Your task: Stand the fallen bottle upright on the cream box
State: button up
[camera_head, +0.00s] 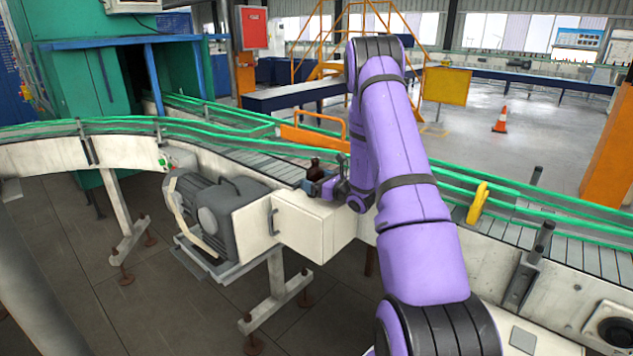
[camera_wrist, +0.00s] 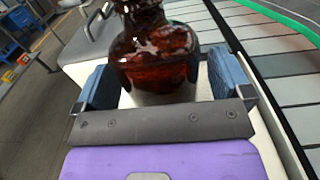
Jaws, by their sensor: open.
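The amber bottle (camera_head: 315,170) stands upright on top of the cream box (camera_head: 310,226), near the box's far edge in the head view. In the wrist view the bottle (camera_wrist: 156,58) has its neck at the top, cut off by the frame edge, and its base towards the pale box top (camera_wrist: 262,135). My gripper (camera_head: 326,187) is level with the bottle, at its right in the head view. In the wrist view my gripper (camera_wrist: 163,75) is open, with one blue finger on each side of the bottle and a visible gap at the right finger.
The conveyor (camera_head: 250,160) with green rails runs right behind the box. A grey motor (camera_head: 212,208) sits left of the box. A yellow clamp (camera_head: 478,203) stands on the rail to the right. Open floor lies in front.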

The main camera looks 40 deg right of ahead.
jog(key=s+d, duration=0.2)
jog(key=s, duration=1)
jog(key=s+a+r+n+g+y, duration=0.1)
jog(key=a+r+n+g+y, duration=0.25)
jog(key=a+r+n, duration=0.4)
jog(key=s+a+r+n+g+y, duration=0.25)
jog(key=a+r+n+g, duration=0.2)
jog(key=a, duration=0.65)
jog(key=a+r+n+g+y, duration=0.3)
jog(key=a+r+n, duration=0.2)
jog(key=a+r, duration=0.3)
jog(key=s+a+r+n+g+h, duration=0.3)
jog(key=s+a+n+g+h, duration=0.15)
jog(key=s+a+n, duration=0.55)
jog(key=s+d+r+n+t+h, duration=0.1)
jog(key=s+r+n+h, duration=0.1)
jog(key=s, duration=0.4)
jog(key=s+d+r+n+t+h, duration=0.1)
jog(key=s+r+n+t+h, duration=0.1)
jog(key=s+n+h, duration=0.3)
jog(key=shift+s+r, duration=0.35)
jog(key=shift+s, duration=0.2)
